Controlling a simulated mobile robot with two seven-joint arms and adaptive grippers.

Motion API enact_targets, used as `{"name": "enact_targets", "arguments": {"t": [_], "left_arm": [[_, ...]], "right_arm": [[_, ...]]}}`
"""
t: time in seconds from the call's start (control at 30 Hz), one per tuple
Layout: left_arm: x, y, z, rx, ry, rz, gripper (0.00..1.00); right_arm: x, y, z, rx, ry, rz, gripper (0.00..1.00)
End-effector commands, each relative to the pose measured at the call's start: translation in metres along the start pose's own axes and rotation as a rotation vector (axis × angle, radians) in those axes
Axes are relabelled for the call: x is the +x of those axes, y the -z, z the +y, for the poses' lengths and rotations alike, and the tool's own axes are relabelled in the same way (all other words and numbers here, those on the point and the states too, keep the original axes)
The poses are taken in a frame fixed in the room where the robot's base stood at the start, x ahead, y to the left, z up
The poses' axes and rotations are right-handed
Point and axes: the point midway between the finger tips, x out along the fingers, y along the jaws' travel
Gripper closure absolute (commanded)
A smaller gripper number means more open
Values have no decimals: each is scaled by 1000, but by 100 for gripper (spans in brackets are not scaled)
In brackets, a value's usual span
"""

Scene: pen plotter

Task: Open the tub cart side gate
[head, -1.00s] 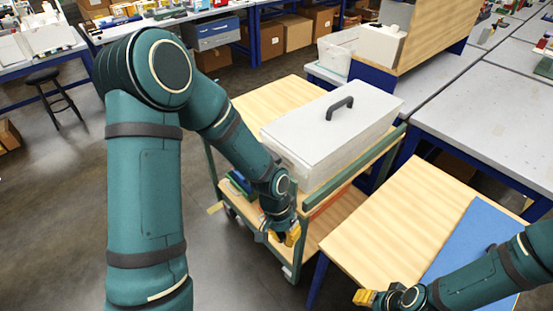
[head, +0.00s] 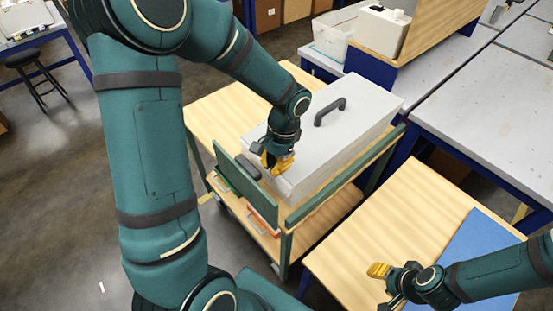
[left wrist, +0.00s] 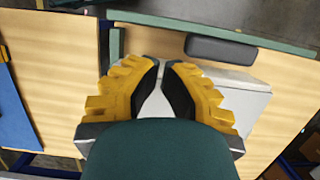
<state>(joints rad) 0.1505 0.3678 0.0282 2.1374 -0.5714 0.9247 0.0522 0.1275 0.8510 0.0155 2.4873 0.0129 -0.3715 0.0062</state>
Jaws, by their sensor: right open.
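The tub cart (head: 205,115) is a wooden-topped cart with green rails. Its side gate (head: 240,183) is a green panel on the near-left side, with a dark grey handle (head: 248,166) by its top edge. The gate and handle (left wrist: 222,50) also show in the left wrist view. My left gripper (head: 275,165) hangs between the handle and the tub, apart from the handle. In the left wrist view its yellow fingers (left wrist: 162,64) are close together with a narrow, empty gap. My right gripper (head: 382,284) is open and empty over the wooden table at lower right.
A light grey tub (head: 365,105) with a black top handle sits on the cart deck, close beside my left gripper. A wooden table (head: 400,215) with a blue mat (head: 478,245) stands right of the cart. Open floor (head: 85,190) lies to the left.

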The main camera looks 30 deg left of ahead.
Motion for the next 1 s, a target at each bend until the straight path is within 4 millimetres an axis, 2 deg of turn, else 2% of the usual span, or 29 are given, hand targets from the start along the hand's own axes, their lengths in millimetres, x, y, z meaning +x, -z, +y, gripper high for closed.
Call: {"name": "enact_targets", "arguments": {"t": [0.03,0.2,0.4,1.0], "left_arm": [[12,0,0,0,-2,-4,100],[40,0,0,0,-2,-3,100],[60,0,0,0,-1,-2,100],[64,1,-1,-1,-1,12,100]], "right_arm": [[3,-1,1,-1,0,-2,53],[7,-3,3,-2,1,-7,53],[10,-5,4,-3,1,-10,53],[12,-6,4,-4,1,-11,53]]}}
